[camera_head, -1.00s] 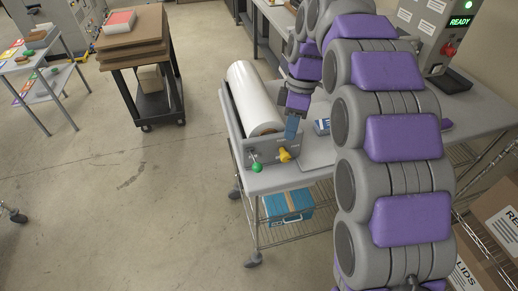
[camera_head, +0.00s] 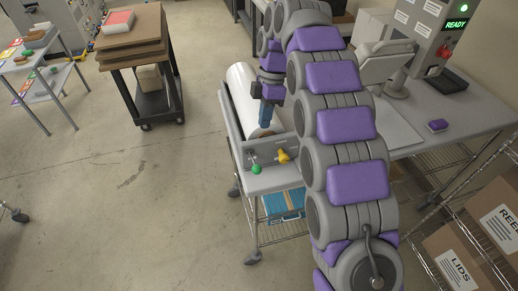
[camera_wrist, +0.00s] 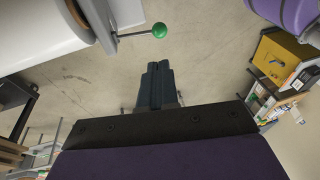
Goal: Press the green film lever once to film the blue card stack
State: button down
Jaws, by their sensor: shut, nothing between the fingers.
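The green film lever (camera_head: 256,169) is a small round green knob on a thin rod at the near end of the white film roll (camera_head: 240,84). My gripper (camera_head: 264,124) is shut and empty, pointing down over the roll's near end, above and apart from the lever. In the wrist view my shut fingers (camera_wrist: 159,72) show in the middle, with the green knob (camera_wrist: 159,30) beyond them at the top. The blue card stack is not seen; my arm covers that part of the bench.
The laminator stands on a grey bench (camera_head: 280,181) with a blue box (camera_head: 285,205) on the shelf below. At right are a READY panel (camera_head: 457,24), a purple block (camera_head: 438,125) and cartons (camera_head: 455,262). A cart (camera_head: 145,62) stands at left; the floor between is clear.

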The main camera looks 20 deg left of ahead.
jog(key=b, duration=0.6)
send_near(257, 166)
jog(key=shift+x, duration=3.55)
